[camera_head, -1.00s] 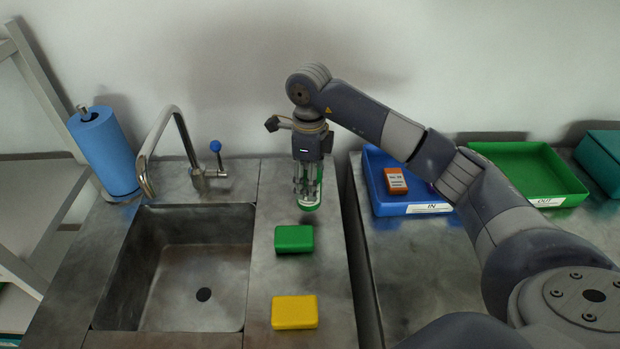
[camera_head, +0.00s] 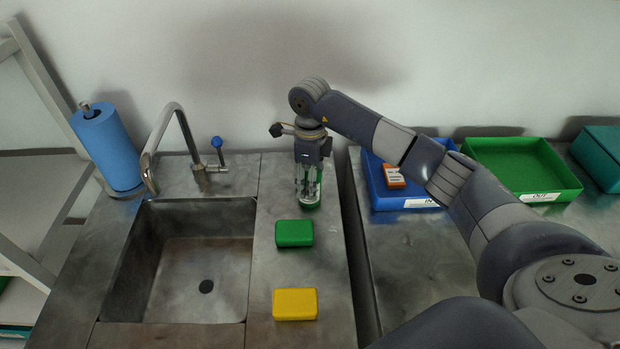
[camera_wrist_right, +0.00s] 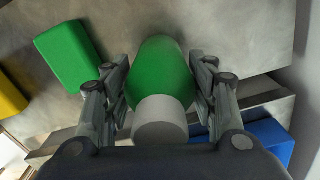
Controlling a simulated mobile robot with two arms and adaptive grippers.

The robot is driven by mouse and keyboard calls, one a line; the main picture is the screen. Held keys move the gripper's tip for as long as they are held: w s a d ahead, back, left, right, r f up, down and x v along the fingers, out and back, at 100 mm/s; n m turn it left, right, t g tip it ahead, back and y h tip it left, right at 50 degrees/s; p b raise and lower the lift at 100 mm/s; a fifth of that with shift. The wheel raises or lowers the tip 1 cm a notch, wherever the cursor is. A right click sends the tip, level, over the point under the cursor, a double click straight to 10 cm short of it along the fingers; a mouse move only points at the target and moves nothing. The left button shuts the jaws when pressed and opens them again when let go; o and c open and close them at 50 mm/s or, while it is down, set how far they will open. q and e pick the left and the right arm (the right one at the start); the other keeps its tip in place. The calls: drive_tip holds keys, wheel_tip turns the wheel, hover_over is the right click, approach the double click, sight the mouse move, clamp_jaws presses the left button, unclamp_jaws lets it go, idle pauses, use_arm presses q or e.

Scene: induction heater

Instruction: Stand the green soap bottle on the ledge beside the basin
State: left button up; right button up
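The green soap bottle (camera_wrist_right: 160,75), with a white cap (camera_wrist_right: 160,120), is between the two fingers of my right gripper (camera_head: 308,188). In the right wrist view the fingers lie close along both sides of it and appear shut on it. In the head view the bottle is upright over the back part of the steel ledge (camera_head: 268,270), right of the basin (camera_head: 190,265). My left gripper is not in view.
A green block (camera_head: 294,233) and a yellow block (camera_head: 295,304) lie on the ledge in front of the bottle. The tap (camera_head: 172,150) stands behind the basin. A blue tray (camera_head: 385,195) is right, across a gap, beside a green tray (camera_head: 525,165).

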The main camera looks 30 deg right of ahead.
drive_tip(key=shift+o, duration=0.5)
drive_tip(key=shift+r, duration=0.2)
wheel_tip(320, 180, up, 11)
drive_tip(key=b, duration=0.3)
drive_tip(key=shift+r, duration=0.55)
